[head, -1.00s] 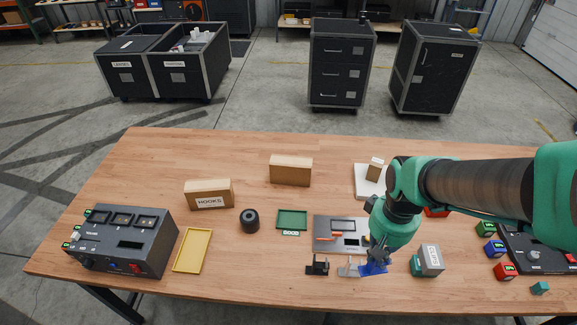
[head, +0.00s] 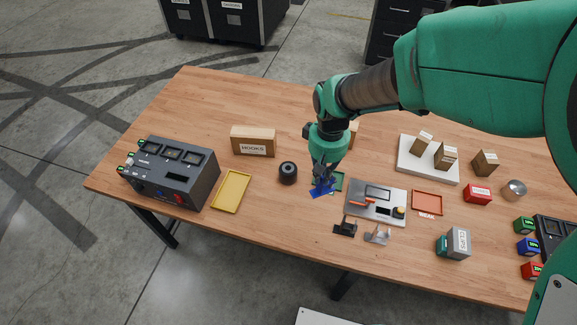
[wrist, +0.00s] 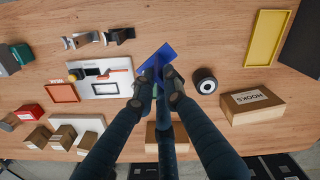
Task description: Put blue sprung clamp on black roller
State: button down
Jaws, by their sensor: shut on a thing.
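My gripper (head: 324,180) is shut on the blue sprung clamp (head: 319,191). The black roller (head: 288,173) stands on the table just left of the clamp in the head view. In the wrist view the roller (wrist: 205,82) is to the right of the fingers, apart from the clamp. The height of the clamp over the table is hard to tell.
A yellow tray (head: 231,190) and a HOOKS box (head: 253,142) lie left of the roller. A grey panel (head: 376,203) lies to the right, with a black clamp (head: 345,227) and a grey clamp (head: 378,235) in front of it. The table front of the roller is clear.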

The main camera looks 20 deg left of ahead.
jog(key=a+f+n, duration=0.1)
jog(key=a+f, duration=0.4)
jog(key=a, duration=0.1)
jog(key=shift+a+f, duration=0.25)
jog(key=shift+f, duration=0.15)
jog(key=w+a+f, duration=0.1)
jog(key=w+a, duration=0.8)
jog(key=w, duration=0.4)
jog(key=shift+w+f+p, duration=0.15)
jog(key=shift+f+p, duration=0.1)
jog(key=shift+p, duration=0.15)
jog(key=shift+d, duration=0.1)
jog(key=shift+f, duration=1.75)
